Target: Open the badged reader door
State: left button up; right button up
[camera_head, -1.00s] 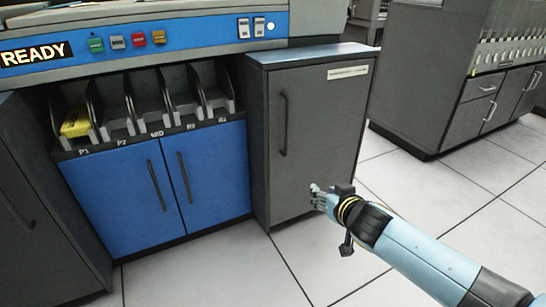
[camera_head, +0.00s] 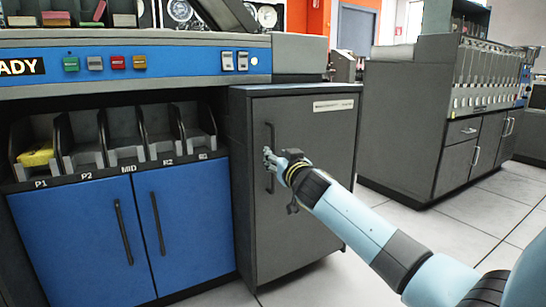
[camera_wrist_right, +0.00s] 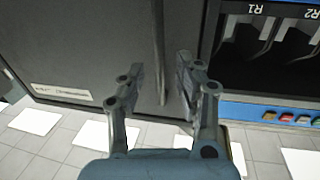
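The grey reader door (camera_head: 315,180) is shut and has a white label badge (camera_head: 333,105) at its top. Its dark vertical handle (camera_head: 270,135) is near the left edge of the door. My right gripper (camera_head: 268,157) is in front of the handle's lower part. In the right wrist view the door (camera_wrist_right: 90,50) fills the left, with the badge (camera_wrist_right: 62,92) near its edge. The right fingers (camera_wrist_right: 160,72) are spread apart and empty, and the handle (camera_wrist_right: 158,40) lies in line with the gap between them. I cannot tell the distance left. My left gripper is not in view.
Blue cabinet doors (camera_head: 80,245) with two handles stand to the left, below a row of bins (camera_head: 120,145), one holding a yellow object (camera_head: 36,157). A blue button panel (camera_head: 190,62) is above. Another grey cabinet (camera_head: 405,120) is behind right, across open tiled floor (camera_head: 440,230).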

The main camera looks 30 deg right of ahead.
jog(key=w, duration=0.3)
jog(key=shift+w+d, duration=0.35)
grip_shut()
